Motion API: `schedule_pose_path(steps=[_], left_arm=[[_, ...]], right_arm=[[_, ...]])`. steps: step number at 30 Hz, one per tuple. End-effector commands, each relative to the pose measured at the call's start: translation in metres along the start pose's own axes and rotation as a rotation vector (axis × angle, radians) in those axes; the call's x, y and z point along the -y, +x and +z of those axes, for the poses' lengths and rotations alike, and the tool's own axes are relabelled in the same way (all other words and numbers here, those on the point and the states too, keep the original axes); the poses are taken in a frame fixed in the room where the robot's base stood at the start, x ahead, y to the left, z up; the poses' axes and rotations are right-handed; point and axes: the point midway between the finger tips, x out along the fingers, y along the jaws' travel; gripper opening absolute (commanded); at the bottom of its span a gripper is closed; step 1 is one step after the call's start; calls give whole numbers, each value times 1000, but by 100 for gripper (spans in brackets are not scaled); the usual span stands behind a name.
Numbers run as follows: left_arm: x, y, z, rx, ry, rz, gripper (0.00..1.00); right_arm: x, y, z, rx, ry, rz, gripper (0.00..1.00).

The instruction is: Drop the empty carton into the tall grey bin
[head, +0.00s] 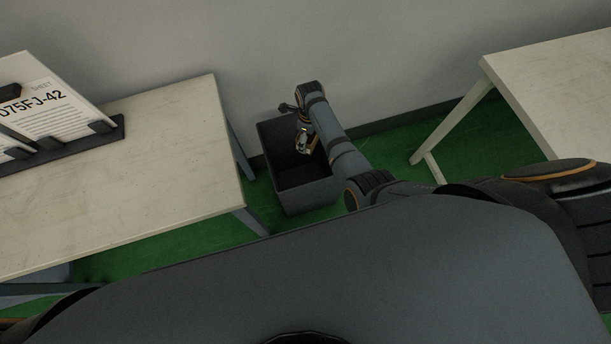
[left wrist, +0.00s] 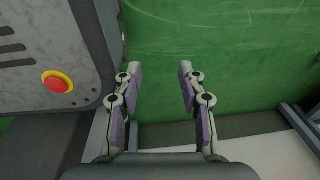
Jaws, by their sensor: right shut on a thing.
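The tall grey bin (head: 305,195) stands on the green floor against the wall, between two tables, in the head view. My right arm reaches over it, and my right gripper (head: 304,143) points down at the bin's opening. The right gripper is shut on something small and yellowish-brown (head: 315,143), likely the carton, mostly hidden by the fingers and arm. My left gripper (left wrist: 158,88) shows in the left wrist view, open and empty, with its fingers apart above the green floor.
A pale table (head: 150,170) stands left of the bin, with a dark holder (head: 75,144) of printed sheets on it. Another pale table (head: 560,85) stands at the right. The left wrist view shows a grey cabinet with a red button (left wrist: 57,82).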

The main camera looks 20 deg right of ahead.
Motion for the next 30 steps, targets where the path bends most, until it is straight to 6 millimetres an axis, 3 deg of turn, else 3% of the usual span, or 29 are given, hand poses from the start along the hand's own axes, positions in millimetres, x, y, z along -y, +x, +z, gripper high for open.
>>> schedule_pose_path(steps=[8,17,21,30], left_arm=[[2,7,2,1,1,-3,40],[2,46,9,8,2,-6,40],[2,59,-6,-1,2,-7,40],[0,58,-12,-1,1,-6,40]], right_arm=[[0,7,0,0,17,0,67],[0,45,0,0,16,0,67],[0,59,0,0,15,0,67],[0,60,0,0,15,0,67]])
